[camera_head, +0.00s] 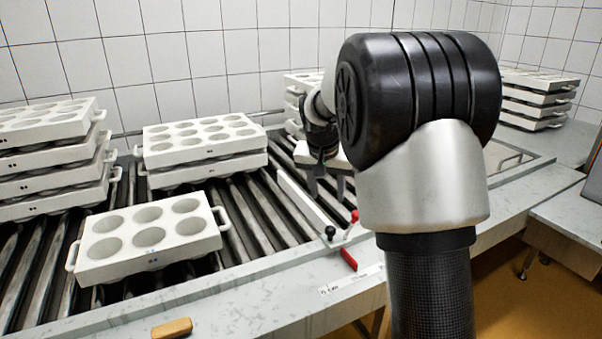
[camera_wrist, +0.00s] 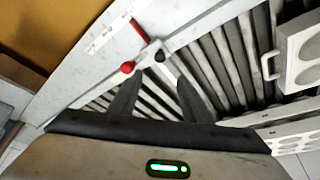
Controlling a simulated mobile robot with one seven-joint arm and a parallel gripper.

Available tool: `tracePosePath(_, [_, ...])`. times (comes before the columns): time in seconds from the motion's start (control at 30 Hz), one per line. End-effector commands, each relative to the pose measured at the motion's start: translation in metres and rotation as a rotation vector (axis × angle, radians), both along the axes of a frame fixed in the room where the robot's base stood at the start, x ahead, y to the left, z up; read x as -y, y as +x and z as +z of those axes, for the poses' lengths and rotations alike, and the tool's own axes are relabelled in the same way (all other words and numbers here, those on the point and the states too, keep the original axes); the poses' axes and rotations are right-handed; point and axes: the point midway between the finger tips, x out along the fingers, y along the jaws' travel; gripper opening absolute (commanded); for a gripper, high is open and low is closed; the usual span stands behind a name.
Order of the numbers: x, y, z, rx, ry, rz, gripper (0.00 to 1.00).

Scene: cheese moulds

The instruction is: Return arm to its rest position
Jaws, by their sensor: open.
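My gripper (camera_head: 326,184) hangs over the roller conveyor (camera_head: 258,222), left of my large black and silver arm joint in the head view. In the wrist view, my gripper (camera_wrist: 155,88) shows two dark fingers spread apart with nothing between them. Beyond the fingertips are a red knob (camera_wrist: 127,67), a black knob (camera_wrist: 160,56) and a pale bar across the rollers. The arm is bent, and it hides part of the conveyor and of the mould stack behind it.
A single white mould (camera_head: 150,240) lies on the rollers at front left. Mould stacks stand at far left (camera_head: 50,160), behind it (camera_head: 205,150) and at back right (camera_head: 535,98). A red handle (camera_head: 348,259) sits on the front edge. A wooden block (camera_head: 172,328) lies near the front.

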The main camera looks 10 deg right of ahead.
Motion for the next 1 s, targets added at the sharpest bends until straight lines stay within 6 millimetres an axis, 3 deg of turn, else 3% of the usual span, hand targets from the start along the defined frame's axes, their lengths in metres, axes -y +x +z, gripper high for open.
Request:
tracePosePath(0.17, [-0.014, -0.061, 0.048, 0.023, 0.02, 0.082, 0.44])
tracePosePath(0.3, [-0.029, -0.133, 0.077, 0.04, 0.028, 0.184, 0.44])
tracePosePath(0.5, [-0.049, -0.229, 0.088, 0.066, 0.018, 0.328, 0.44])
tracePosePath(0.7, [-0.061, -0.291, 0.078, 0.083, -0.001, 0.423, 0.44])
tracePosePath(0.97, [-0.07, -0.346, 0.057, 0.102, -0.031, 0.515, 0.44])
tracePosePath(1.0, [-0.07, -0.343, 0.08, 0.099, -0.029, 0.512, 0.44])
